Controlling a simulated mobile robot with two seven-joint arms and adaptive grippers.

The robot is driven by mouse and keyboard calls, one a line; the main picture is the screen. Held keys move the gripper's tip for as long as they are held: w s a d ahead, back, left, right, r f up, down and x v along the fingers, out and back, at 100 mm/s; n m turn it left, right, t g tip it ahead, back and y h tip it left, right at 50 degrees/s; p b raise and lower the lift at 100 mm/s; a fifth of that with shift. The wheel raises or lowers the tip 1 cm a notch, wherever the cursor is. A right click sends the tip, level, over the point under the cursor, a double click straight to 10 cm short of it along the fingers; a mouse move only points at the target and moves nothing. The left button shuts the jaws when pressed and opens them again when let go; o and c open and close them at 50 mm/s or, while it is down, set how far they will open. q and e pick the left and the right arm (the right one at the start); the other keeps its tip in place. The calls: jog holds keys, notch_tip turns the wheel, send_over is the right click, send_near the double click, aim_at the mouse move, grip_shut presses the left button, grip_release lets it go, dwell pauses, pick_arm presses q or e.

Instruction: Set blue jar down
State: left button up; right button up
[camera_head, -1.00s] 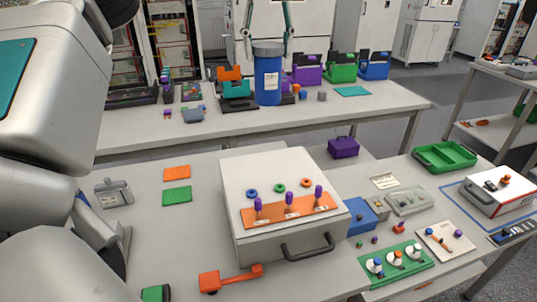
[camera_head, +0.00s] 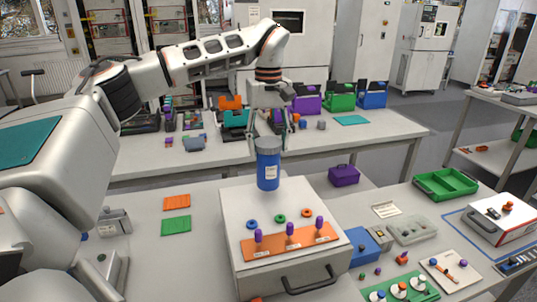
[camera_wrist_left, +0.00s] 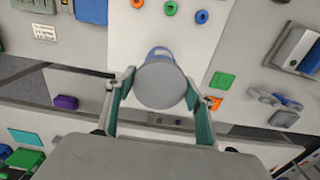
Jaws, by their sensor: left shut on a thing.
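The blue jar (camera_head: 268,172), with a grey lid and a white label, is upright at the back part of the white box with a front handle (camera_head: 237,214). I cannot tell whether its base touches the box or hangs above it. My left gripper (camera_head: 268,140) comes down from above and is shut on the jar near its lid. In the left wrist view the jar's lid (camera_wrist_left: 162,86) sits between the teal-padded fingers of the left gripper (camera_wrist_left: 160,82). My right gripper is not in view.
Blue, green and orange rings lie on the box top behind an orange plate (camera_head: 262,246) with purple pegs. A purple case (camera_head: 344,175) and a green tray (camera_head: 420,185) stand to the right. Orange and green pads (camera_head: 176,226) lie left. A back table (camera_head: 390,120) holds colored bins.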

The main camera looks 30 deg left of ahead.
pick_arm(q)
jog(key=shift+f, duration=1.7)
jog(key=o, duration=1.6)
notch_tip(320, 180, up, 12)
jog(key=shift+r, duration=0.15)
